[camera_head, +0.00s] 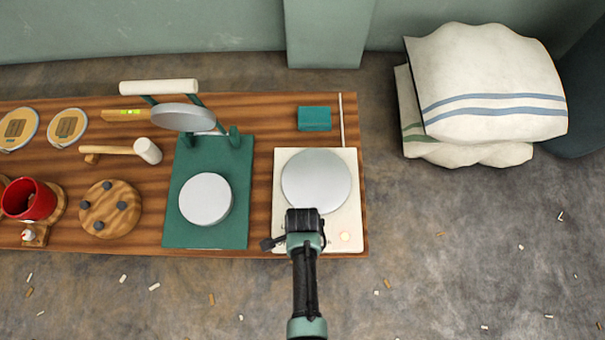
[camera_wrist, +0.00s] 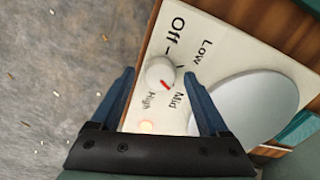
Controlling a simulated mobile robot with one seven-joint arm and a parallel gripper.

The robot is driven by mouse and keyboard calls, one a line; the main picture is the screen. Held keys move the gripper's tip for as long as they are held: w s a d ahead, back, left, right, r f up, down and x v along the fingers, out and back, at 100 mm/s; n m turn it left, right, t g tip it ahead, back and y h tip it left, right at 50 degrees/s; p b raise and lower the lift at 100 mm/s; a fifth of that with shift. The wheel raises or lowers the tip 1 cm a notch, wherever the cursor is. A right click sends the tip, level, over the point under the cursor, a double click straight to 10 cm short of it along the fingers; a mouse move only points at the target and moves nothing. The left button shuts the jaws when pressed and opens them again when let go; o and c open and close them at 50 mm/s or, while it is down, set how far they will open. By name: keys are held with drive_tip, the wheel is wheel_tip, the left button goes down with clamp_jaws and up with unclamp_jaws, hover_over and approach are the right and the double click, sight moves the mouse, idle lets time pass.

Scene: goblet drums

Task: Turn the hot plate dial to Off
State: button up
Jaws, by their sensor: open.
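The white hot plate (camera_head: 348,190) with a round grey heating disc (camera_head: 316,180) stands at the table's right end. In the wrist view, its white round dial (camera_wrist: 160,72) has a red mark on its lower side, toward the High and Mid labels; the exact setting is hard to tell. The Off label (camera_wrist: 174,34) is above the dial. My gripper (camera_wrist: 159,74) is open, its two blue fingers on either side of the dial with visible gaps. A small light (camera_wrist: 146,126) glows orange. In the head view my wrist hides the dial.
Left of the hot plate is a green press (camera_head: 240,205) with a raised lid. A teal block (camera_head: 314,118) lies behind the hot plate. A red mug (camera_head: 30,200), a mallet (camera_head: 147,150) and a wooden disc (camera_head: 110,221) are farther left. Folded cloth sacks (camera_head: 490,85) lie right of the table.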

drive_tip(key=shift+f, duration=0.2)
clamp_jaws()
idle(0.4)
drive_tip(key=shift+n, duration=0.3)
drive_tip(key=n+p, duration=0.2)
drive_tip(key=n, duration=0.2)
drive_tip(key=shift+r+p, duration=0.1)
drive_tip(key=shift+p, duration=0.3)
drive_tip(key=n+p, duration=0.1)
drive_tip(key=n, duration=0.5)
drive_tip(key=shift+n+p, duration=0.4)
drive_tip(key=n+p, duration=0.1)
drive_tip(key=n, duration=1.1)
drive_tip(key=shift+n, duration=0.3)
drive_tip(key=shift+s, duration=0.1)
